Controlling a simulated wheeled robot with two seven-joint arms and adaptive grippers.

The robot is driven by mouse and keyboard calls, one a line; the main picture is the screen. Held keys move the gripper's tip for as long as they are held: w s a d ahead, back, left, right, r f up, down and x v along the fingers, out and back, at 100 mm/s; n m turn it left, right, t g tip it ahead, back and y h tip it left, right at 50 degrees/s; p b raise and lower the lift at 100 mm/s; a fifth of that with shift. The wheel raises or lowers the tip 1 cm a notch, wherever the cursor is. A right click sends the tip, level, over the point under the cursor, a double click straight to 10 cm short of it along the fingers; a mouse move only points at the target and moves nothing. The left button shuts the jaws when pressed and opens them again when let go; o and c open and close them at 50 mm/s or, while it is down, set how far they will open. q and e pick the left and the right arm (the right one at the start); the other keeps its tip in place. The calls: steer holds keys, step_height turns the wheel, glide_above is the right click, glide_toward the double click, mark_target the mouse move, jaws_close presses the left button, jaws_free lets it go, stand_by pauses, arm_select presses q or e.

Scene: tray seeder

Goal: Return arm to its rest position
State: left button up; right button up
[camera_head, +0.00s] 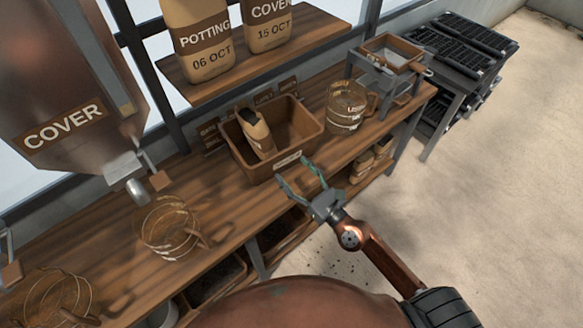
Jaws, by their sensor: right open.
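My right gripper (303,182) is open, with its two fingers apart and nothing between them. It is over the front edge of the wooden bench, close to the front right of a brown bin (285,166). Whether it touches the bin cannot be told. Its copper-coloured arm comes up from the lower right. My left gripper does not show.
A copper COVER hopper (70,90) hangs at left. Black trays (465,48) sit at the back right. Floor at right is clear.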

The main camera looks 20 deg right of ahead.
steer(key=s+d+r+m+h, duration=0.2)
steer(key=d+m+h, duration=0.4)
steer(key=d+m, duration=0.35)
steer(key=s+d+r+m+h, duration=0.1)
steer(key=s+d+m+h, duration=0.1)
steer(key=d+m+h, duration=0.7)
steer(key=s+d+f+m+g+y, duration=0.1)
steer(key=s+d+f+m+g, duration=0.3)
steer(key=f+m, duration=0.25)
steer(key=s+d+f+m+g, duration=0.3)
steer(key=s+d+f+m, duration=0.1)
steer(key=f+m, duration=0.25)
steer(key=s+a+f+m+g+y, duration=0.35)
steer(key=s+a+f, duration=0.25)
steer(key=s+f, duration=0.25)
steer(key=s+a+f+m+g+y, duration=0.3)
steer(key=s+a+f+m+g, duration=0.2)
steer(key=s+f, duration=0.3)
steer(key=s+a+f+n+g, duration=0.1)
steer(key=s+f, duration=0.1)
steer(key=f, duration=1.2)
steer(key=s+f, duration=0.2)
steer(key=f, duration=1.2)
steer(key=s+f+g, duration=0.1)
steer(key=s+f, duration=1.6)
steer(key=s, duration=0.3)
steer(key=shift+s+a+f+n+y, duration=0.2)
steer(key=shift+f+n+y, duration=0.1)
steer(key=shift+y, duration=0.15)
